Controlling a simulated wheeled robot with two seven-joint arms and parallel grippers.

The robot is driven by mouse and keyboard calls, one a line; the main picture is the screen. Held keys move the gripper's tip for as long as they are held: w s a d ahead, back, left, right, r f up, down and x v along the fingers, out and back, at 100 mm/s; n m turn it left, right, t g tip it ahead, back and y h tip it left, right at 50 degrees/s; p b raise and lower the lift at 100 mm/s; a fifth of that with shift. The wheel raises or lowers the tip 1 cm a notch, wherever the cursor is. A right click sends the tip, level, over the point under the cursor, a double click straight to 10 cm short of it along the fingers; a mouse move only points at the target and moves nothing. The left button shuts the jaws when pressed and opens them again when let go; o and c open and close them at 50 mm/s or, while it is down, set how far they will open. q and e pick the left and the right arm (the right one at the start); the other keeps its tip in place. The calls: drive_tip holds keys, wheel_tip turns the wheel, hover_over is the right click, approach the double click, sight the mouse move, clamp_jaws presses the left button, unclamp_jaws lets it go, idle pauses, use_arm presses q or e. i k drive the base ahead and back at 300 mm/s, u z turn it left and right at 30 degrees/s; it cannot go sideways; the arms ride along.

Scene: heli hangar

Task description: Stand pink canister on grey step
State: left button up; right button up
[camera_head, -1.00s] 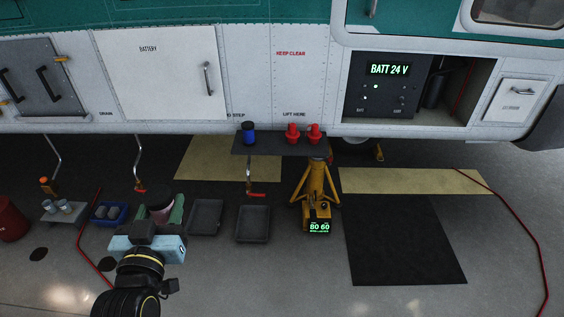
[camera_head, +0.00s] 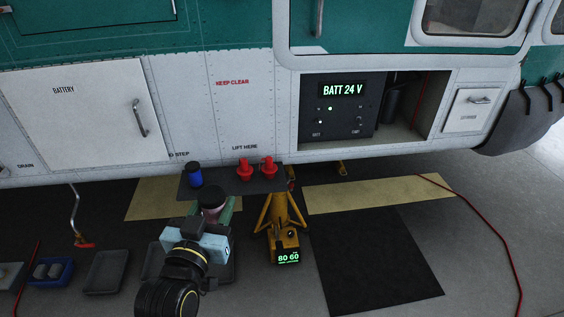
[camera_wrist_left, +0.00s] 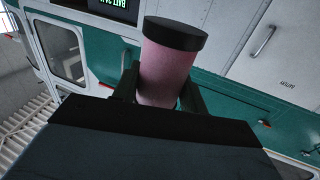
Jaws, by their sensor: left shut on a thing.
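The pink canister (camera_head: 212,205) has a dark lid and is held upright or nearly so in my left gripper (camera_head: 214,212). The left wrist view shows its pink body (camera_wrist_left: 170,75) between the two dark fingers, with its lower end partly hidden behind the gripper. The grey step (camera_head: 219,174) is a dark flat platform under the helicopter's side. In the head view the canister overlaps the step's front edge; I cannot tell whether they touch. My right gripper is not in view.
A blue canister (camera_head: 194,175) stands at the step's left, and two red canisters (camera_head: 244,170) (camera_head: 269,168) stand at its middle and right. A yellow jack (camera_head: 284,222) is below the step. A grey tray (camera_head: 106,271) and a blue bin (camera_head: 50,272) lie on the floor at left.

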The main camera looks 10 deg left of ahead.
sight(224, 181)
drive_tip(key=u, duration=0.15)
drive_tip(key=i, duration=1.1)
drive_tip(key=u, duration=0.5)
